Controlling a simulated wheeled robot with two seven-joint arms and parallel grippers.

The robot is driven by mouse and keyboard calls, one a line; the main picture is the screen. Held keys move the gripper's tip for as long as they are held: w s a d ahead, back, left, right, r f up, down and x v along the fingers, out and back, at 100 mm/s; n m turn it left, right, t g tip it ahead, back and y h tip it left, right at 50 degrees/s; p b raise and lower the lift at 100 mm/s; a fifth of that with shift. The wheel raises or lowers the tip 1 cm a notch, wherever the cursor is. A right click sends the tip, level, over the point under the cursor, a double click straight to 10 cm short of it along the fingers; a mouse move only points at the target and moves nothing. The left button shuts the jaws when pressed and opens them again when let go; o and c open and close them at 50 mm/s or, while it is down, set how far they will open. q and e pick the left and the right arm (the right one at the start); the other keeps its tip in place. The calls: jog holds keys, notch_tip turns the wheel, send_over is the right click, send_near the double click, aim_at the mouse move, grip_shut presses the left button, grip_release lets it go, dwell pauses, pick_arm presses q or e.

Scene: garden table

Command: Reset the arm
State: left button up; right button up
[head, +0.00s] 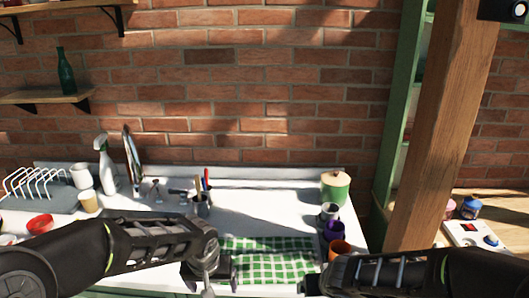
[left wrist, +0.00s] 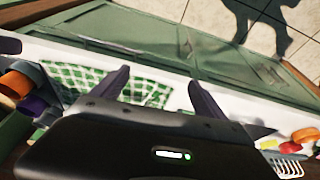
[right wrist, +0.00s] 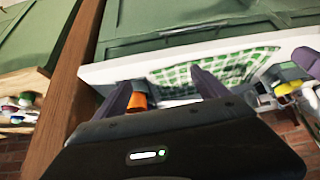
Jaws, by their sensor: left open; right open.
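My left gripper (head: 209,283) comes in from the left in the head view, low over the front of the white counter, beside a green checked cloth (head: 268,262). In the left wrist view its two fingers (left wrist: 158,92) are spread with nothing between them, and the cloth shows behind them. My right arm (head: 400,272) comes in from the right at the bottom of the head view. In the right wrist view the right fingers (right wrist: 165,90) are apart and empty, with an orange cup (right wrist: 137,104) and the cloth behind them.
A green canister (head: 335,188), a purple cup (head: 334,231) and an orange cup (head: 340,248) line the counter's right end. A utensil holder (head: 202,204), spray bottle (head: 105,165) and dish rack (head: 38,190) stand further left. A wooden post (head: 440,130) rises at right.

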pick_arm(q)
jog(key=s+d+f+g+h+b, duration=0.15)
jog(key=s+f, duration=0.25)
jog(key=f, duration=0.6)
jog(key=s+d+f+g+h+b, duration=0.15)
jog(key=s+f, duration=0.35)
jog(key=f, duration=0.5)
jog(key=s+d+f+n+h+b, duration=0.1)
jog(key=s+d+f, duration=0.1)
jog(key=s+f, duration=1.1)
jog(key=s, duration=0.4)
jog(key=shift+f+n+b, duration=0.3)
jog(key=shift+f+b, duration=0.05)
jog(key=shift+b, duration=0.05)
pick_arm(e)
jog(key=s+a+f+m+g+y, duration=0.1)
jog(key=s+a+f+g, duration=0.2)
jog(key=s+f, duration=0.9)
jog(key=s+a+f+m+g+y, duration=0.1)
jog(key=s+a+f+g+y, duration=0.1)
jog(key=s+f, duration=1.1)
notch_tip(320, 180, down, 8)
jog(key=shift+s+a+f+g+y, duration=0.15)
jog(key=shift+a+g+y, duration=0.15)
jog(key=shift+a+g, duration=0.4)
